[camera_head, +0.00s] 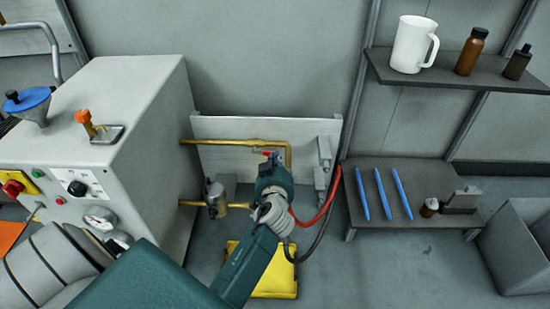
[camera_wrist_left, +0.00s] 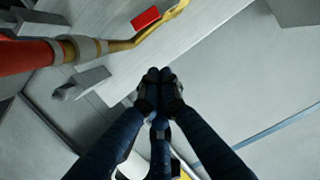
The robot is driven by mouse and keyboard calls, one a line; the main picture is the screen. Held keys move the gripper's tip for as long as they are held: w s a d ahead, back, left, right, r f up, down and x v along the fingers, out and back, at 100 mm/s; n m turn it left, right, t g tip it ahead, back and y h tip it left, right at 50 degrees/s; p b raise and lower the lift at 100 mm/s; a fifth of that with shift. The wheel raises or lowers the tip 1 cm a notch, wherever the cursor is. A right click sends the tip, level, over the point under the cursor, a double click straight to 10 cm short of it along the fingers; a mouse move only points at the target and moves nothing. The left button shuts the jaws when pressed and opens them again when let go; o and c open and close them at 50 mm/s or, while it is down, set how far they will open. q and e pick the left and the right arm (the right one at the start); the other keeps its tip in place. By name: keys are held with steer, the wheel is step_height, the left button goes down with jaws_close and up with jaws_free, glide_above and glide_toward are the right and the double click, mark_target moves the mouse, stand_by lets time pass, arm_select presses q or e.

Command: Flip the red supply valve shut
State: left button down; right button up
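The red supply valve handle (camera_head: 262,153) shows as a small red bar on the brass pipe (camera_head: 235,142), just beyond the end of my left arm in the head view. In the left wrist view the red handle (camera_wrist_left: 146,18) lies at the top, on the brass pipe (camera_wrist_left: 162,28). My left gripper (camera_wrist_left: 159,76) has its dark fingertips together, with nothing visible between them. The fingertips appear apart from the handle, which lies above them in that picture. In the head view my left wrist hides most of the gripper. My right gripper is in neither view.
A pale backing board (camera_head: 222,128) stands behind the pipe. A grey machine (camera_head: 150,110) is at the left. A red hose (camera_head: 326,200) hangs right of my wrist. A yellow object (camera_head: 275,285) is on the floor. Shelves (camera_head: 450,75) stand at the right.

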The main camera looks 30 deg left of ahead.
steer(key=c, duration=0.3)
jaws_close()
arm_select(q)
steer(key=s+d+f+m+g+h, duration=0.1)
steer(key=s+d+h, duration=0.4)
steer(key=s+d, duration=0.5)
steer(key=s+d+f+m+g+h, duration=0.2)
steer(key=s+d+m, duration=0.4)
steer(key=s+d, duration=0.4)
steer(key=s+g+h, duration=0.1)
steer(key=s+h, duration=0.1)
steer(key=shift+d+h, duration=0.15)
steer(key=shift+h, duration=0.25)
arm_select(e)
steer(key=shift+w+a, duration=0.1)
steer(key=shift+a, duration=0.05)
